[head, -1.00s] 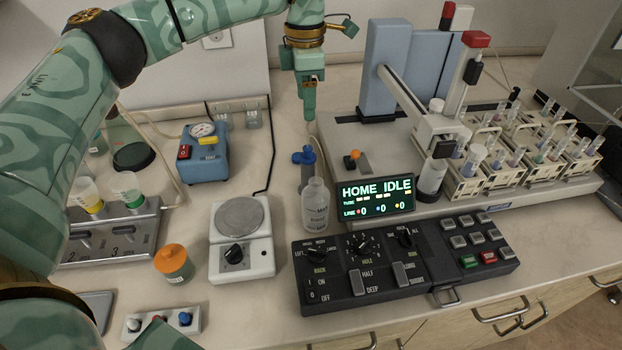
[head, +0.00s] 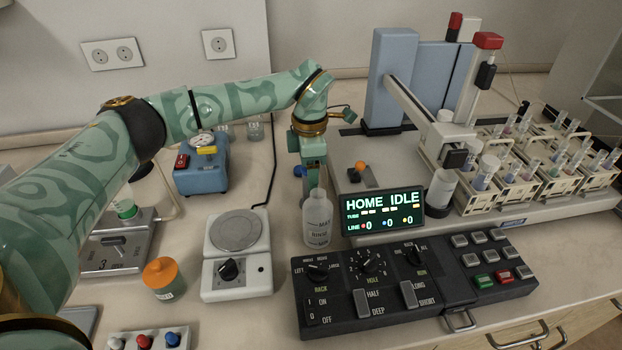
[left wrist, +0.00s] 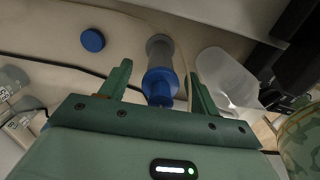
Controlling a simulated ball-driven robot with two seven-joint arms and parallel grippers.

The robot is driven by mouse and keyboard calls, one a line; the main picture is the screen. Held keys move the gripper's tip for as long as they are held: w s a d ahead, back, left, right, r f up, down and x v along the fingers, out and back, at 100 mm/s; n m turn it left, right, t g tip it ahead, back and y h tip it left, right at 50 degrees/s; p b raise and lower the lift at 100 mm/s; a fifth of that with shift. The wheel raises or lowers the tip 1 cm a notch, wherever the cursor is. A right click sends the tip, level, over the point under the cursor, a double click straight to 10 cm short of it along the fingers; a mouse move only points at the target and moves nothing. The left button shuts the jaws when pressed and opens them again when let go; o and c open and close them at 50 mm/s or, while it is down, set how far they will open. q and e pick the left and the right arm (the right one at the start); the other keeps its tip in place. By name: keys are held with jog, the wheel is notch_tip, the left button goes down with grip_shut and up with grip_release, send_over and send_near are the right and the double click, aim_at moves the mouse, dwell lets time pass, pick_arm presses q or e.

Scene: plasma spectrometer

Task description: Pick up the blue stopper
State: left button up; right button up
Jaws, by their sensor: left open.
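My left gripper (left wrist: 160,70) points down at the bench, open, with its fingers on either side of a grey-blue cylinder with a blue end (left wrist: 161,82). It does not grip it. In the head view my left gripper (head: 314,160) is behind the white wash bottle (head: 318,218), which hides its fingertips. A flat blue disc (left wrist: 92,40) lies apart, beyond the left finger. A blue stopper-like knob (head: 172,340) stands in a white holder at the bottom left, beside a red and a white one. I cannot tell which blue piece is the stopper. My right gripper is out of view.
The wash bottle also shows close to the right finger in the left wrist view (left wrist: 228,82). A display (head: 383,212), a black control panel (head: 415,275) and a hotplate-like device (head: 237,255) stand close by. A sampler with tube racks (head: 545,180) fills the right side.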

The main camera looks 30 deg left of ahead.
pick_arm(q)
jog(key=shift+f, duration=0.25)
jog(key=shift+r, duration=0.1)
jog(key=shift+c, duration=0.6)
jog(key=c, duration=1)
jog(key=shift+o, duration=0.2)
jog(key=shift+r, duration=0.1)
jog(key=shift+r, duration=0.25)
notch_tip(320, 180, up, 17)
jog(key=p, duration=0.4)
jog(key=shift+r+p, duration=0.2)
jog(key=shift+p, duration=0.1)
